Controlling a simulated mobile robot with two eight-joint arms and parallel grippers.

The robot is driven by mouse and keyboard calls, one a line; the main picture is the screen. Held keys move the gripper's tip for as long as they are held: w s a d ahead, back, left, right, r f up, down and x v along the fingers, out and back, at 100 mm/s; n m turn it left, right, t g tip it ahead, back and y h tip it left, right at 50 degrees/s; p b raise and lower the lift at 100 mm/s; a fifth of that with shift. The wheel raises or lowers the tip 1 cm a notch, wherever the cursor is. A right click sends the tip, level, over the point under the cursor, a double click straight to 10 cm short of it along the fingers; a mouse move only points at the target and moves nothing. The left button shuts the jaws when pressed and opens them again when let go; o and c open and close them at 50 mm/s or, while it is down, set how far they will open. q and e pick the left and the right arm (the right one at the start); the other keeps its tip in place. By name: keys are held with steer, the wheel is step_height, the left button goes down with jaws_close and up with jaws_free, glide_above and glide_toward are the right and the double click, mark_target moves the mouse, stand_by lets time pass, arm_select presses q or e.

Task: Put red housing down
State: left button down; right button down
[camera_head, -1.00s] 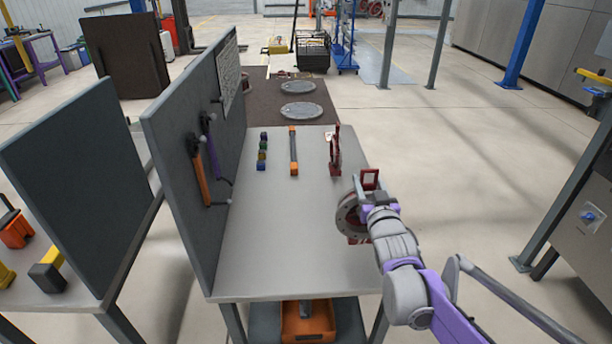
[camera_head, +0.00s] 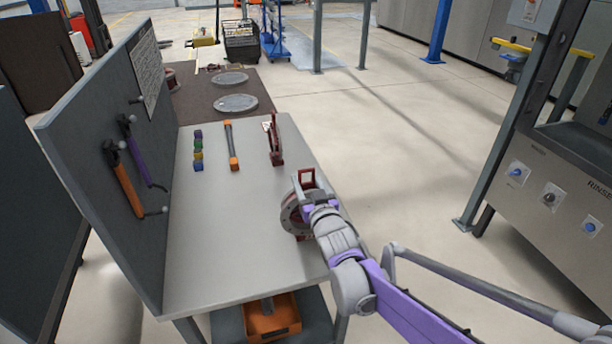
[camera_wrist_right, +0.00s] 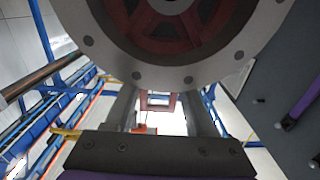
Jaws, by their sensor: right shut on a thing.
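The red housing (camera_head: 290,218) has a round grey flange with bolt holes and a red frame part standing up behind it. My right gripper (camera_head: 312,203) is shut on it at the right edge of the grey table (camera_head: 225,255). In the right wrist view the flange and red spokes of the housing (camera_wrist_right: 165,45) fill the top, above the gripper fingers (camera_wrist_right: 158,105). I cannot tell whether the housing touches the tabletop. My left gripper is not in view.
A second red part (camera_head: 275,145) stands near the table's far right. A dark tool panel (camera_head: 105,130) borders the left. The front-middle tabletop is clear.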

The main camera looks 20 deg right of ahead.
steer(key=shift+f, duration=1.15)
steer(key=shift+f+b, duration=0.15)
steer(key=shift+b, duration=0.15)
steer(key=shift+c, duration=1.2)
jaws_free()
steer(key=shift+s, duration=0.2)
steer(key=s, duration=1.2)
steer(key=s+f+g, duration=0.6)
steer(key=s+f, duration=0.1)
steer(key=s, duration=0.5)
steer(key=s+f+g, duration=0.7)
steer(key=s+f, duration=0.1)
steer(key=s, duration=0.5)
steer(key=shift+d+f+h, duration=0.2)
steer(key=shift+d+h, duration=0.05)
steer(key=shift+h, duration=0.05)
